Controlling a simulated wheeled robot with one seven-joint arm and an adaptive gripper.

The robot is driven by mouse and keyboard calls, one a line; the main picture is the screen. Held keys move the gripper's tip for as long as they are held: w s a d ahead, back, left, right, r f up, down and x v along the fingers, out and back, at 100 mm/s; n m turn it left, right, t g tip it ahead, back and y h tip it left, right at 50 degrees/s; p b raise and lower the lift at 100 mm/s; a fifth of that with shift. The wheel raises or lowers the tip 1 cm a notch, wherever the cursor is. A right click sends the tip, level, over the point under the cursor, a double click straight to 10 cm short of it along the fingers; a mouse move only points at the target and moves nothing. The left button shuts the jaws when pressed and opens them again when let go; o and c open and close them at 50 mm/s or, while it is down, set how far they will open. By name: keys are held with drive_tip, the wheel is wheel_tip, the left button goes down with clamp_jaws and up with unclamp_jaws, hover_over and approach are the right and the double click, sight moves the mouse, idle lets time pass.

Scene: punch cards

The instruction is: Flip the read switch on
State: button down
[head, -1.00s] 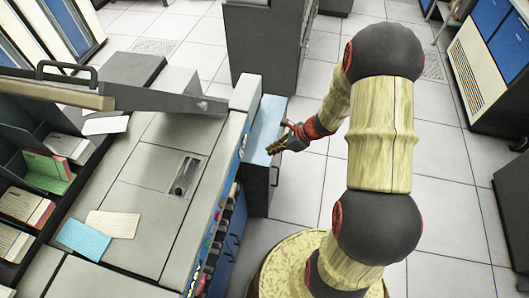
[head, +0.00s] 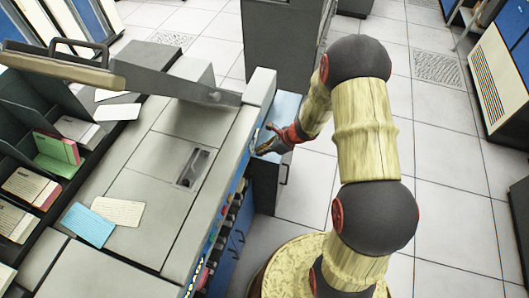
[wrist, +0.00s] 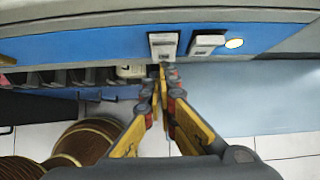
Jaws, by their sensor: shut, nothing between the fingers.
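A blue panel (wrist: 110,48) on the front of the card machine carries two pale switches side by side. The left switch (wrist: 163,46) and the right switch (wrist: 207,43) show in the wrist view, with a round pale light (wrist: 234,43) right of them. No label is readable, so I cannot tell which is the read switch. My gripper (wrist: 163,70) is shut and empty, its tips just below the left switch; I cannot tell whether they touch it. In the head view my gripper (head: 262,148) is beside the machine's front edge, and the switches are hidden there.
The grey machine top (head: 145,170) holds a blue card (head: 88,224) and a cream card (head: 119,211). Card stacks (head: 33,187) fill slots at left. A dark cabinet (head: 285,45) stands behind my gripper. Tiled floor is open to the right.

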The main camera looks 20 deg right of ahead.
drive_tip(key=b, duration=0.2)
drive_tip(key=shift+w+a+f+t+y+b, duration=0.2)
drive_tip(key=shift+a+t+y+b, duration=0.1)
drive_tip(key=shift+y+b, duration=0.1)
drive_tip(key=shift+r, duration=0.15)
